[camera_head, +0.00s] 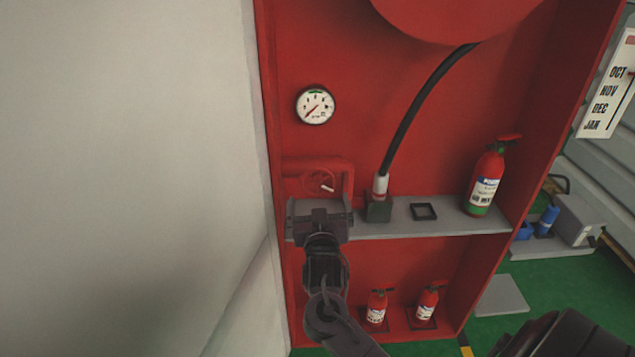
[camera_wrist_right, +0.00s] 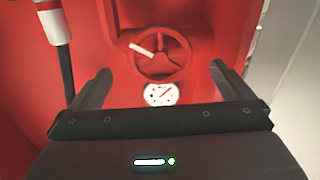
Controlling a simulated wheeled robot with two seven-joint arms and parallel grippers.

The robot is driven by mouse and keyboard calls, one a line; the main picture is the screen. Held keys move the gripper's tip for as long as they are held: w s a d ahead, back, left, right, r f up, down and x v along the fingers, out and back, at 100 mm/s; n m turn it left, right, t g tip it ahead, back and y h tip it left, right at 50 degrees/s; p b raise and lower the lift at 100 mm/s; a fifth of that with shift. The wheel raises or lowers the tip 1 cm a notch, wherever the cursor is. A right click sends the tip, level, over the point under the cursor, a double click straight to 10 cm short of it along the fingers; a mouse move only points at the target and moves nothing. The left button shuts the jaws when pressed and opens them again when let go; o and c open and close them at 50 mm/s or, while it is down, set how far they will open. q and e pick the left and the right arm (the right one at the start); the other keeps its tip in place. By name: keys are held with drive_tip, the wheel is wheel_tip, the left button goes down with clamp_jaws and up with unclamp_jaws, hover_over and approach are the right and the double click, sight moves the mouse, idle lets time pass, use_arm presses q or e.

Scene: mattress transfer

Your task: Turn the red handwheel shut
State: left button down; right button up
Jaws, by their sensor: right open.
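The red handwheel (camera_head: 318,176) is on the red back wall of the cabinet, inside a red pipe frame, below the round white gauge (camera_head: 315,105). A short white handle sticks out from it. In the right wrist view, the handwheel (camera_wrist_right: 181,61) shows ahead, with its white handle at the upper left and the gauge (camera_wrist_right: 161,94) below it. My right gripper (camera_head: 320,203) is just below and in front of the handwheel. Its two fingers are spread apart and empty, with the wheel seen beyond and between them. They appear apart from the wheel. My left gripper is not seen.
A grey shelf (camera_head: 450,223) holds a black hose with a white end (camera_head: 381,186), a small black square frame (camera_head: 424,211) and a fire extinguisher (camera_head: 485,180). Two smaller extinguishers (camera_head: 377,307) stand below. A pale wall (camera_head: 130,150) borders the cabinet on the left.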

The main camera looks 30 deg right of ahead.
sight(318, 186)
drive_tip(key=p+x, duration=0.1)
drive_tip(key=x, duration=0.5)
drive_tip(key=shift+w+r, duration=0.1)
drive_tip(key=shift+w+d, duration=0.4)
drive_tip(key=shift+w, duration=0.1)
